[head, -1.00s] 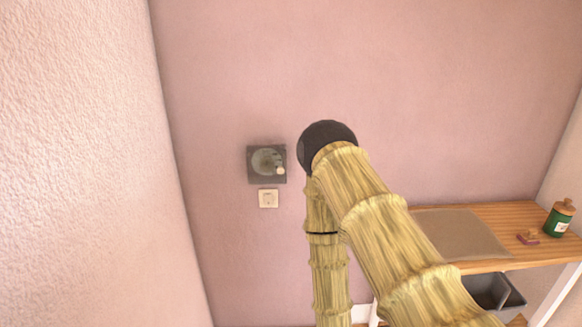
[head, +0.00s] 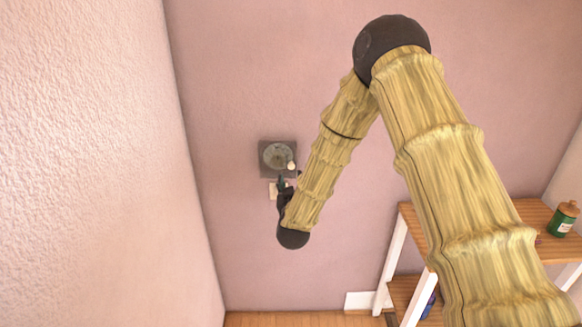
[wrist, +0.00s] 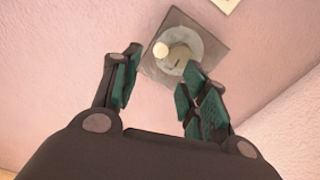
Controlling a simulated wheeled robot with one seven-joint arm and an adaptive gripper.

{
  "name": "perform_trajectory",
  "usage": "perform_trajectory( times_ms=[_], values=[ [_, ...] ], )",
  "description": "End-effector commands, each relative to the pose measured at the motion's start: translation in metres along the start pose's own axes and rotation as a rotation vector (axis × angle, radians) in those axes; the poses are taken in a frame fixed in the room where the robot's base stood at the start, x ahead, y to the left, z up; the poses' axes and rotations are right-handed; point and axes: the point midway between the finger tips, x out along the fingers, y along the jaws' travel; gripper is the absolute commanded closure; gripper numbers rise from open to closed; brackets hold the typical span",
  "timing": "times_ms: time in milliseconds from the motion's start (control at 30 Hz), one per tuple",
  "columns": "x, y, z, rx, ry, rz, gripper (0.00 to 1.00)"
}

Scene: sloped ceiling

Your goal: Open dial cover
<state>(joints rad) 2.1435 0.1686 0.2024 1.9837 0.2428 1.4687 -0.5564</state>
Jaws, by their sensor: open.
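The dial cover (head: 277,156) is a round, translucent grey-green disc on a dark square plate (head: 264,171) on the pink wall. A pale round knob (head: 291,166) sits at its lower right edge. In the wrist view the cover (wrist: 186,47) and knob (wrist: 160,50) lie just beyond my fingertips. My gripper (wrist: 158,62) is open and empty, with the knob seen between the two fingers. In the head view my gripper (head: 283,183) is just below the plate, partly hidden by my arm. I cannot tell whether a finger touches the cover.
A wooden shelf unit (head: 413,222) with a green jar (head: 563,219) stands at the right. A textured pale wall (head: 95,150) rises close on the left.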

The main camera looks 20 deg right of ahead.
Motion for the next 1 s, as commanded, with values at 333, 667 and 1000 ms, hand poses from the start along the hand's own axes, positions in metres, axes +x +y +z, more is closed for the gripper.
perform_trajectory(
  times_ms=[333, 667, 1000],
  values=[
    [0.056, 0.001, -0.002, 0.001, 0.0, 0.001, 0.56],
    [0.088, 0.0, 0.0, 0.0, -0.001, -0.001, 0.56],
    [0.092, 0.0, 0.001, 0.0, -0.001, -0.001, 0.56]
  ],
)
